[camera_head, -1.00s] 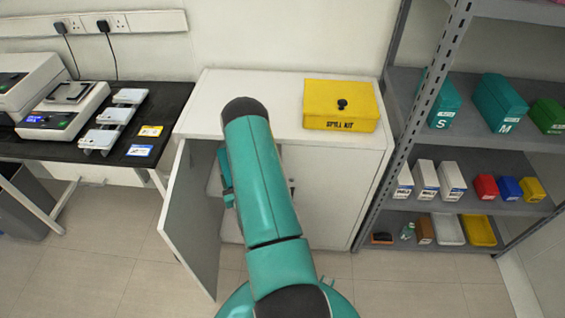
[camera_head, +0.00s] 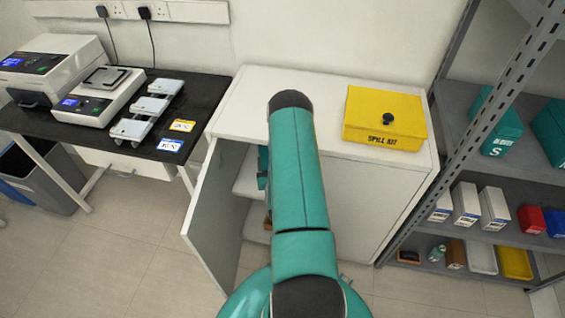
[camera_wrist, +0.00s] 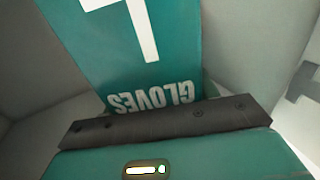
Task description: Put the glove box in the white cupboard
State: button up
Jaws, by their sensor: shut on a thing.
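The glove box (camera_wrist: 130,50) is teal with a white letter and the word GLOVES, upside down in the wrist view. My gripper (camera_wrist: 165,122) is shut on it; one dark finger pad crosses in front of its near end. The white cupboard (camera_head: 350,195) stands ahead in the head view. Its left door (camera_head: 213,205) is open and shows part of a shelf inside. My arm reaches across the opening and hides much of it, along with the gripper and box. Pale surfaces flank the box in the wrist view; I cannot tell how far inside it is.
A yellow spill kit (camera_head: 385,118) sits on the cupboard top. A black bench (camera_head: 60,125) with balances (camera_head: 100,98) is at left. A grey rack (camera_head: 490,110) with teal boxes (camera_head: 497,130) and small cartons stands close at right. Floor (camera_head: 120,250) is clear at front left.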

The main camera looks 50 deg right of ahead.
jog(key=w+d+f, duration=0.1)
jog(key=w+d, duration=0.1)
jog(key=w, duration=0.1)
jog(key=w+f, duration=0.1)
jog(key=w, duration=0.1)
jog(key=shift+w+d+f, duration=0.1)
jog(key=shift+d+f, duration=0.2)
jog(key=shift+d, duration=0.1)
jog(key=w+f, duration=0.1)
jog(key=w+d+f, duration=0.1)
jog(key=w+f, duration=0.1)
jog(key=w+d+f, duration=0.1)
jog(key=f, duration=0.1)
jog(key=shift+w+d+f, duration=0.2)
jog(key=shift+f, duration=0.05)
jog(key=shift+w+d+f, duration=0.1)
jog(key=shift+f, duration=0.15)
jog(key=shift+w+f, duration=0.15)
jog(key=shift+f, duration=1.45)
jog(key=shift+f, duration=0.35)
jog(key=shift+f, duration=0.1)
jog(key=shift+f, duration=0.1)
jog(key=o, duration=1.3)
jog(key=shift+f, duration=0.15)
